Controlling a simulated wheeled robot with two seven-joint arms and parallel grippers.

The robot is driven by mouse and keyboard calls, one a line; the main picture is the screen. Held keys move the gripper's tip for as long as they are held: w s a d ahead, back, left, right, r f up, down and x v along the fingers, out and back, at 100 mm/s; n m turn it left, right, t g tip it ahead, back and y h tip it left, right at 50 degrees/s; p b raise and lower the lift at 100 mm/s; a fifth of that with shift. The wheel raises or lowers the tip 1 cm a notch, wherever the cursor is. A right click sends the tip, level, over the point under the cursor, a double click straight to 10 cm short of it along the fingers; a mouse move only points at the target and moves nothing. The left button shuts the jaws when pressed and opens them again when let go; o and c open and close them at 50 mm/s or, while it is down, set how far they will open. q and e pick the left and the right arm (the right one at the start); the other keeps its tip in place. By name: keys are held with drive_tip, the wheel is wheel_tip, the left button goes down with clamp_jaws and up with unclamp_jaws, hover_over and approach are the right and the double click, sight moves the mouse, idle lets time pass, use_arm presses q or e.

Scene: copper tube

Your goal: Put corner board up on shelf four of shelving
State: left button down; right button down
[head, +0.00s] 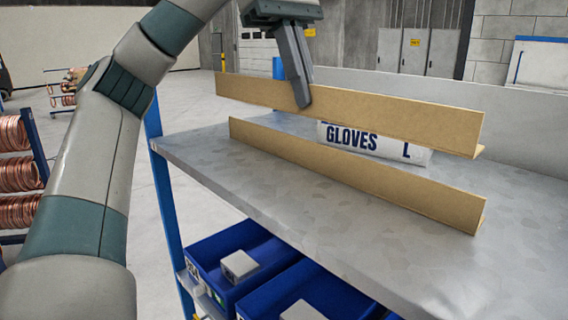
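One tan L-section corner board (400,119) is held in the air above the workbench, running from upper left to lower right. My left gripper (302,98) comes down on it from above, with one finger in front of its face near the left part. The other finger is hidden behind the board. A second, similar corner board (350,175) lies on the grey bench top, nearer to me and below the held one. My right gripper is not in view. I cannot identify shelf four of the shelving in this view.
A white package marked GLOVES L (372,140) lies on the bench top (215,165), partly covered by the held board. Blue bins (235,240) with small boxes stand on a shelf below. Copper coils (15,172) hang on a rack at left. Bare bench lies at front right.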

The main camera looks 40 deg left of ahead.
use_arm(q)
drive_tip(key=s+f, duration=0.1)
drive_tip(key=s, duration=0.1)
drive_tip(key=s+d+f+b, duration=0.1)
drive_tip(key=s+f, duration=0.1)
drive_tip(key=s, duration=0.1)
drive_tip(key=s+f+b, duration=0.1)
drive_tip(key=s+f, duration=0.1)
drive_tip(key=s, duration=0.1)
drive_tip(key=shift+s+d, duration=0.1)
drive_tip(key=shift+d, duration=0.1)
drive_tip(key=shift+s, duration=0.25)
drive_tip(key=shift+f, duration=0.1)
drive_tip(key=shift+f+p, duration=0.35)
drive_tip(key=shift+f, duration=1.65)
drive_tip(key=shift+d, duration=0.1)
drive_tip(key=c, duration=2.4)
unclamp_jaws()
drive_tip(key=shift+f, duration=0.1)
drive_tip(key=shift+c, duration=0.2)
drive_tip(key=o, duration=0.4)
drive_tip(key=shift+o, duration=0.2)
